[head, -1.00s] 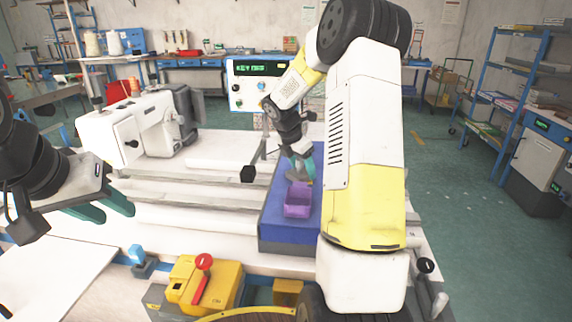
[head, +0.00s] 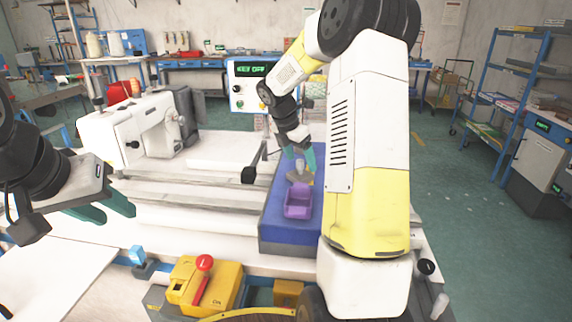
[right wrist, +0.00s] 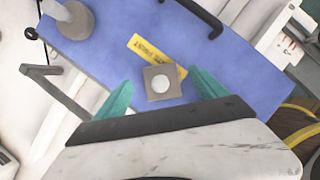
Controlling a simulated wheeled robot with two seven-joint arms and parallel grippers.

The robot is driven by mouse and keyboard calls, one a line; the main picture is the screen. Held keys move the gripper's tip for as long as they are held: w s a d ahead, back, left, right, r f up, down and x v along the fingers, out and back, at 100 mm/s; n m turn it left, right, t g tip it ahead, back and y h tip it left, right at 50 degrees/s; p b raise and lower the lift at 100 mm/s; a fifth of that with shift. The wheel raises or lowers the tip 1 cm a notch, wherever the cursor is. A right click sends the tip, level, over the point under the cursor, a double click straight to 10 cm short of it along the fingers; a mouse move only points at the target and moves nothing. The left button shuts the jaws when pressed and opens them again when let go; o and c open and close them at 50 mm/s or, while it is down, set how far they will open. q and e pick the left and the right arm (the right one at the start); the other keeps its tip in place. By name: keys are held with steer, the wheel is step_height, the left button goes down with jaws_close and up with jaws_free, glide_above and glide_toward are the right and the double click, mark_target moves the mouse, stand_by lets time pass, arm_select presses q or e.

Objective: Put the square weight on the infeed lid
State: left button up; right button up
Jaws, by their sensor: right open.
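The square weight (right wrist: 162,83), grey-brown with a pale round top, shows in the right wrist view over the blue lid (right wrist: 105,60). It is between the teal fingers of my right gripper (right wrist: 160,92), with gaps on both sides. I cannot tell whether it touches the lid. In the head view my right gripper (head: 301,158) is open above the blue lid (head: 280,226), behind a purple bin (head: 298,201). A grey piece with a pale knob (head: 299,174) shows below its fingers. My left gripper (head: 108,208) is at the left, its fingers appearing apart.
A round grey weight (right wrist: 75,22) stands near the lid's edge, and a yellow label (right wrist: 152,55) lies beside the square weight. A dark bar handle (right wrist: 208,18) is beyond. The white sewing machine (head: 135,130) and a yellow control box (head: 205,285) stand left of the lid.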

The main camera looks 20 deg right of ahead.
mark_target(293, 176)
steer(key=w+v, duration=0.1)
steer(key=v, duration=0.6)
steer(key=s+a+r+m+t+y, duration=0.1)
steer(key=s+a+r+m, duration=0.2)
steer(key=s+m, duration=0.3)
steer(key=s+a+r+m+t+y, duration=0.1)
steer(key=s+a+r+m, duration=0.2)
steer(key=s, duration=0.5)
steer(key=s+a+m+t+y, duration=0.1)
steer(key=s+a+m+y, duration=0.1)
steer(key=s+m, duration=0.4)
steer(key=s+a+m+t+y, duration=0.1)
steer(key=s+a+m+y, duration=0.1)
steer(key=s+a+m, duration=0.2)
steer(key=s+m, duration=0.3)
steer(key=s, duration=0.1)
steer(key=shift+s+a+f+t, duration=0.3)
steer(key=shift+s+f, duration=0.05)
steer(key=shift+c, duration=0.4)
